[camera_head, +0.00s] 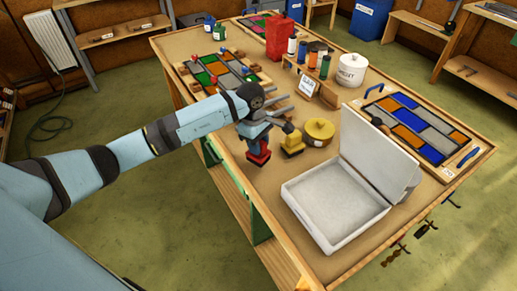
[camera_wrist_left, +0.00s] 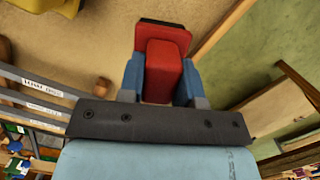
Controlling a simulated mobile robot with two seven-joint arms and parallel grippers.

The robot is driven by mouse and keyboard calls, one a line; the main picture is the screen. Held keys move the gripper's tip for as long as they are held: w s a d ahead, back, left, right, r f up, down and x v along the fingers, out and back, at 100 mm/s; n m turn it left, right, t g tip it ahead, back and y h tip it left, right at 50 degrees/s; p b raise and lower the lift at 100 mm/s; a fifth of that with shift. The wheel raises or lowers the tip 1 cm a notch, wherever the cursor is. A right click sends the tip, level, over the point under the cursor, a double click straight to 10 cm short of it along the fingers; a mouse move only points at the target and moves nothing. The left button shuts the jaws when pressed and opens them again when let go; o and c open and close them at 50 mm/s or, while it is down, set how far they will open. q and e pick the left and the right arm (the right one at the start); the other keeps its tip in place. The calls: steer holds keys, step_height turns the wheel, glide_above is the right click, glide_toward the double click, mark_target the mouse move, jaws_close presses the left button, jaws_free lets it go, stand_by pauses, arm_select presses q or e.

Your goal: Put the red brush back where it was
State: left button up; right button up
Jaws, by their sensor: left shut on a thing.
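The red brush (camera_head: 258,155) is at the near left edge of the workbench, directly below my left gripper (camera_head: 256,136). In the left wrist view the red brush (camera_wrist_left: 165,65) stands between the two blue fingers (camera_wrist_left: 160,85), which are shut on it. Its wider red end with a dark edge points away from the gripper. I cannot tell whether the brush touches the bench top. My right gripper is in neither view.
A yellow brush-like block (camera_head: 292,144) and a yellow tin (camera_head: 319,131) stand just right of the brush. An open white case (camera_head: 335,210) lies nearer.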

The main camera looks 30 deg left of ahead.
arm_select(q)
step_height(320, 180, down, 3)
steer(key=shift+r, duration=0.2)
steer(key=shift+f, duration=0.1)
steer(key=shift+f, duration=0.15)
steer(key=o, duration=0.9)
